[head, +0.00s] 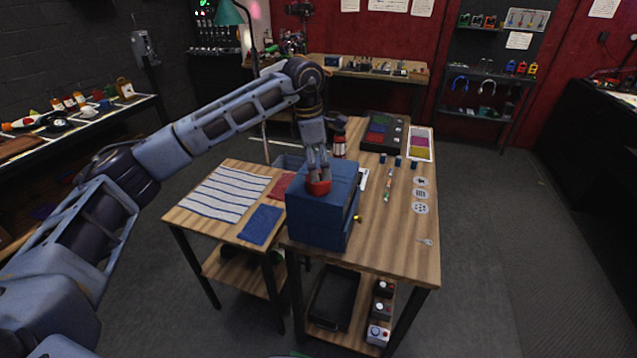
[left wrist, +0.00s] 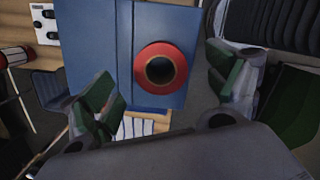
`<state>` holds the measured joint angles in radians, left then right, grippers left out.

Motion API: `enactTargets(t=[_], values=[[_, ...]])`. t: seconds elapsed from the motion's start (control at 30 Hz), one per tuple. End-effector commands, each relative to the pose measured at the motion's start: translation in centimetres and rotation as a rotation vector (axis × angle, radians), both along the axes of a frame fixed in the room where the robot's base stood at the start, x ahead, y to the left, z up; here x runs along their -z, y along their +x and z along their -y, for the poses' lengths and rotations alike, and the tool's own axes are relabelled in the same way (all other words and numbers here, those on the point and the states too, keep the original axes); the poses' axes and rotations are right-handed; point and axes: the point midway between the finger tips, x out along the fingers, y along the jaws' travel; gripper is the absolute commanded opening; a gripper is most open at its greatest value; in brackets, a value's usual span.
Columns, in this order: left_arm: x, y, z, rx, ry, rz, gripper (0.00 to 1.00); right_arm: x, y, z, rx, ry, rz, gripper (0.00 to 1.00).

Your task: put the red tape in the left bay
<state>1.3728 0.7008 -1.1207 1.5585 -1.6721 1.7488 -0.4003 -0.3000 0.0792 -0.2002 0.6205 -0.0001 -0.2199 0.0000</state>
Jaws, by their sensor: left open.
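The red tape (head: 319,187), a ring with a dark centre hole, lies flat on top of the blue box (head: 316,222) on the wooden table. It also shows in the left wrist view (left wrist: 141,67), on the blue top. My left gripper (head: 319,172) points down just over the tape, and its fingers hide part of it in the head view. In the left wrist view my left gripper (left wrist: 165,88) is open, its green-padded fingers apart on either side of the tape. I cannot make out which place is the left bay. My right gripper is not in view.
A striped cloth (head: 226,190), a blue mat (head: 261,224) and a red mat (head: 281,186) lie on the left side table. A dark tray (head: 383,132) and a colour card (head: 421,144) stand at the back.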

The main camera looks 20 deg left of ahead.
Motion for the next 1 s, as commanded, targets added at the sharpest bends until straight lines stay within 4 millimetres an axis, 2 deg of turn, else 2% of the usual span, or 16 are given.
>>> enactTargets(t=[0.5,1.0], values=[[4.5,0.2,-0.1,0.000,0.000,0.001,0.88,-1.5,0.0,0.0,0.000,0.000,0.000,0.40],[4.8,0.2,-0.1,0.000,0.000,0.001,0.88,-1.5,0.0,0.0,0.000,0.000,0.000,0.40]])
